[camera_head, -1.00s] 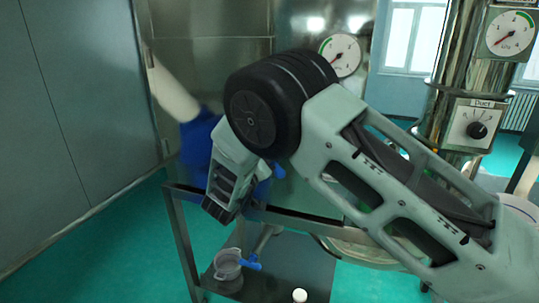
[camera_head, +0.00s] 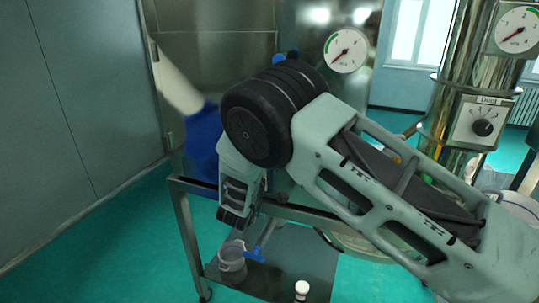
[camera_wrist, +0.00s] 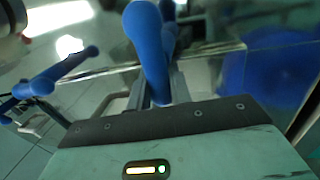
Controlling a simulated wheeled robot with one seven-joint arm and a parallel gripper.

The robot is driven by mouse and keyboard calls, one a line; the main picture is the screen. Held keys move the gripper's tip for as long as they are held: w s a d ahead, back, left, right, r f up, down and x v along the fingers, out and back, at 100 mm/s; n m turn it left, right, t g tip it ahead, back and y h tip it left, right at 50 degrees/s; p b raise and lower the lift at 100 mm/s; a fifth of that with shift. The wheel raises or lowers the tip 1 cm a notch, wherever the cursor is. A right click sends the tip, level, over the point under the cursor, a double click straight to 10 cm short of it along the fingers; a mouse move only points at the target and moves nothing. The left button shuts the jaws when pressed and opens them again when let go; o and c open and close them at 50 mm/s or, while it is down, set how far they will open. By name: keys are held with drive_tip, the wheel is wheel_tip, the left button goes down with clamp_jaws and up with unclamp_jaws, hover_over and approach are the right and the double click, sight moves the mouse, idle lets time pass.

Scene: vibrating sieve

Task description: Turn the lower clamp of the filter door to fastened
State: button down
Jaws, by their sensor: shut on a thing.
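In the wrist view, a blue clamp handle (camera_wrist: 150,55) rises between the fingers of my gripper (camera_wrist: 158,95). The gripper is shut on this handle, close against the shiny metal door. Whether it is the lower clamp is not clear from this view. A second blue handle (camera_wrist: 62,75) sticks out to the left, apart from the gripper. In the head view my arm hides the fingertips, the held handle and most of the filter door. A small blue knob (camera_head: 279,58) shows just above my black arm joint.
A round gauge (camera_head: 346,50) sits on the metal housing behind my arm. A steel frame (camera_head: 184,230) stands below, with a clear cup (camera_head: 231,257) and a small white-topped bottle (camera_head: 302,289) on its lower shelf. A blue mass (camera_head: 203,145) hangs left of my arm.

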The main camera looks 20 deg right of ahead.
drive_tip(key=shift+a+f+n, duration=0.1)
drive_tip(key=shift+f+n, duration=0.05)
drive_tip(key=shift+n, duration=0.45)
drive_tip(key=c, duration=1.3)
unclamp_jaws()
drive_tip(key=b+v, duration=0.6)
drive_tip(key=v, duration=1.1)
drive_tip(key=shift+s, duration=0.3)
